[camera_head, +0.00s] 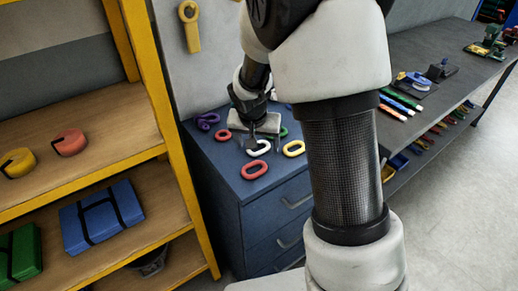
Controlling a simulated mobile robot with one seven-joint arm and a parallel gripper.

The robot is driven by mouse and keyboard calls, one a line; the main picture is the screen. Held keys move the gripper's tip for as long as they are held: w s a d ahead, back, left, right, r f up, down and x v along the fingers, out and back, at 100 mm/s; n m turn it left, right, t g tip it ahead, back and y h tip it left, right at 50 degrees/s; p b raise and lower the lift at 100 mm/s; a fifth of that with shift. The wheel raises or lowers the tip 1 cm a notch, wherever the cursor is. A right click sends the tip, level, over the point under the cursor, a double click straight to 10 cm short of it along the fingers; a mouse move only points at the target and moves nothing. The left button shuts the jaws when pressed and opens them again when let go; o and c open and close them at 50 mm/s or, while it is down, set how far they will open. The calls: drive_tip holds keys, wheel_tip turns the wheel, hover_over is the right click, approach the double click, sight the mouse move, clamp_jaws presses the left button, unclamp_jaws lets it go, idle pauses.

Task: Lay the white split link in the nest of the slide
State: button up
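A white split link (260,150) lies on top of the blue drawer cabinet (226,160), among links of other colours. My gripper (251,141) points down close above the white link, with its fingertips at or near the link's left side. The view is too small to tell whether the fingers touch the link or how far apart they are. I cannot pick out the slide or its nest for certain. Small devices, one with a blue part (412,82), stand on the grey workbench (440,48) at the right.
A red link (254,170), a yellow link (294,149), a purple link (207,121) and a green link (282,132) lie around the white one. A yellow-framed shelf (176,150) stands close at the left. My arm hides part of the cabinet and bench. Open floor (465,190) is at the right.

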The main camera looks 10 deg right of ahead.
drive_tip(key=shift+w+f, duration=0.1)
drive_tip(key=shift+f, duration=0.15)
drive_tip(key=c, duration=1.5)
